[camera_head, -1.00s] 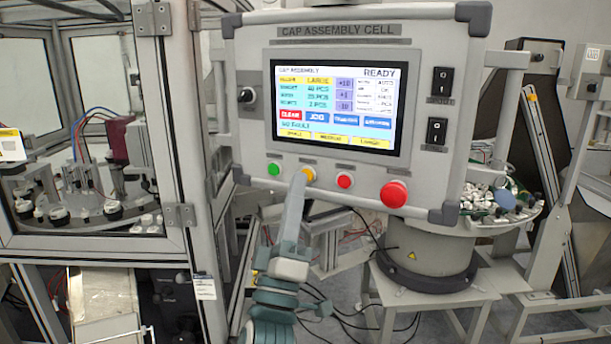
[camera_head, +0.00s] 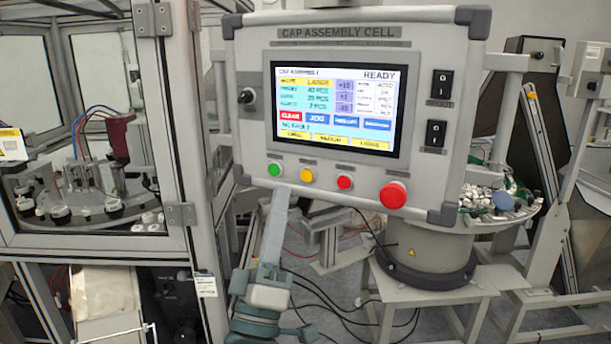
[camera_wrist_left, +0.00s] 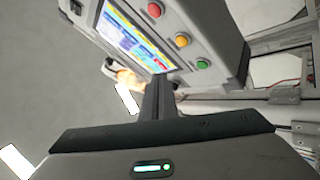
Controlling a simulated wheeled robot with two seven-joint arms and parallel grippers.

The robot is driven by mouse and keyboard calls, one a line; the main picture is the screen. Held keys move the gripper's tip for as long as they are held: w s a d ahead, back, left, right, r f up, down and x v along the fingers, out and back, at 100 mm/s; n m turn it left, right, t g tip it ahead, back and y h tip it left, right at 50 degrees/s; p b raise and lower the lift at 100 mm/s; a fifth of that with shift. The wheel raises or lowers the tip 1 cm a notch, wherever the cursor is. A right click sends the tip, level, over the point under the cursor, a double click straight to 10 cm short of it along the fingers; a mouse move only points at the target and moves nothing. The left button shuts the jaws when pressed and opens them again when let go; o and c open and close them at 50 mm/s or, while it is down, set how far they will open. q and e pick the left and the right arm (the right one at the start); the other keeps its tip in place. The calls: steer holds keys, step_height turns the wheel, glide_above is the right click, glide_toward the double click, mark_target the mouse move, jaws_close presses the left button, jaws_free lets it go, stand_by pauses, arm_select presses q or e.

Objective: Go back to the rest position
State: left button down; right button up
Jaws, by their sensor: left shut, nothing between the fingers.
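My left gripper (camera_head: 279,196) is shut and empty. In the head view it points up, its tip just below the green button (camera_head: 274,169) and the yellow button (camera_head: 308,175) of the control panel (camera_head: 420,180). It does not appear to press any button. In the left wrist view the shut fingers (camera_wrist_left: 158,85) lie in front of the panel's lower edge, with the screen (camera_wrist_left: 135,40) beyond them. The screen reads READY. My right gripper is in neither view.
A red button (camera_head: 345,182) and a large red mushroom button (camera_head: 394,195) sit right of the yellow one. A glazed machine enclosure (camera_head: 180,130) stands at the left. A bowl feeder (camera_head: 430,255) on a stand is at the right. Loose cables hang below the panel.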

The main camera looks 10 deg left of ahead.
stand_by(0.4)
